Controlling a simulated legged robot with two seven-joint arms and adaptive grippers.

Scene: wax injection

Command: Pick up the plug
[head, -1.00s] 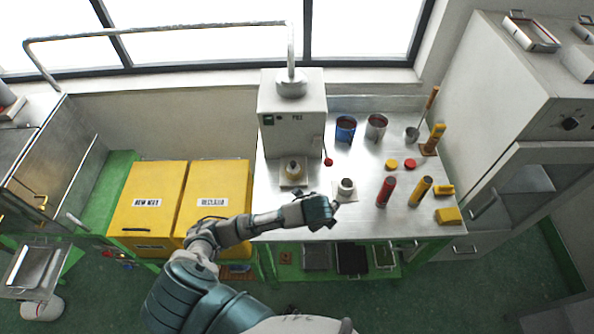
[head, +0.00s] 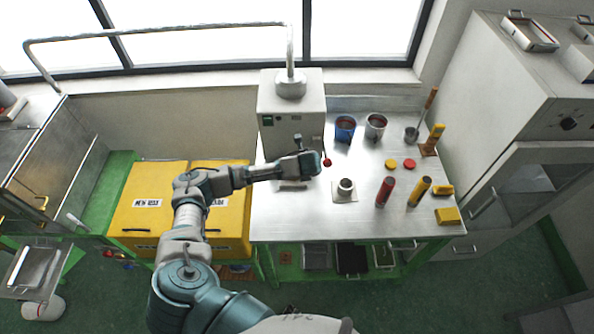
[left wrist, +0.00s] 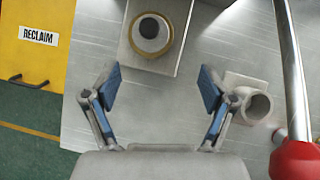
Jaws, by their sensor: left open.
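My left gripper (head: 309,163) is over the steel table, in front of the white machine; it also shows in the left wrist view (left wrist: 160,80), open and empty. In that view a brass-coloured round piece with a dark centre (left wrist: 149,27) lies on a plate beyond the fingertips. A pale hollow cup (left wrist: 257,105) stands right of the right finger; it also shows in the head view (head: 346,187). I cannot tell for certain which piece is the plug. A red disc (head: 391,164) and a yellow disc (head: 409,165) lie farther right. My right gripper is out of view.
The white machine (head: 290,105) stands behind my left gripper. Its red-knobbed lever (left wrist: 296,160) is close at the right in the wrist view. Red (head: 385,192) and yellow (head: 420,191) cylinders stand on the right. Yellow bins (head: 150,195) lie left of the table (head: 300,225).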

